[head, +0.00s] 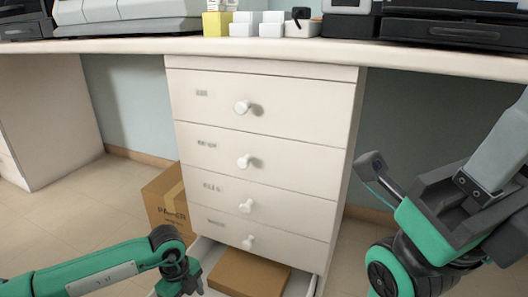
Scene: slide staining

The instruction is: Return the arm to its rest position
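My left arm (100,274) comes in low from the left. Its dark end part (180,272) points down at the left side of an open bottom drawer, close to the drawer's edge. The fingers there cannot be made out. My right arm (430,232) is folded up at the right, in front of the desk's knee space. A dark, narrow part (376,168) juts out to its left; I cannot tell if it belongs to the gripper. No held object shows at either arm.
A white drawer cabinet (262,75) with several shut, knobbed drawers stands under the desk top (300,50). The open bottom drawer holds a flat brown box (248,272). A cardboard box (166,200) stands left of the cabinet. Lab equipment (130,12) lines the desk. Floor at left is clear.

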